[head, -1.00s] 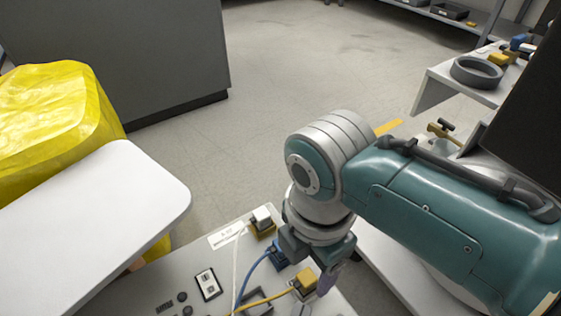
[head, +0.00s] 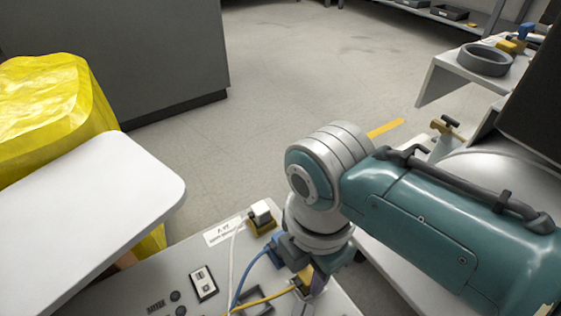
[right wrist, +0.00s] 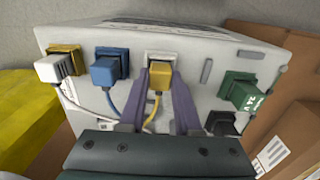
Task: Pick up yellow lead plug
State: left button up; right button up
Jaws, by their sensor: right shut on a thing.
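The yellow lead plug (right wrist: 157,80) is between the two purple fingers of my right gripper (right wrist: 163,98) in the right wrist view. The fingers are shut on it. It is at the middle socket (right wrist: 161,57) of a pale panel, and its yellow lead (right wrist: 150,117) hangs down. I cannot tell how deep it sits in the socket. In the head view the yellow plug (head: 302,282) is partly hidden by my right gripper (head: 314,286). My left gripper is not in view.
In the right wrist view, a white plug (right wrist: 52,69), a blue plug (right wrist: 103,73) and a green plug (right wrist: 247,95) sit along the same panel. A black block (right wrist: 222,122) is at lower right. Cardboard boxes (right wrist: 283,135) stand at right. A white slab (head: 110,205) is at left in the head view.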

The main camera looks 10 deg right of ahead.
grip_shut()
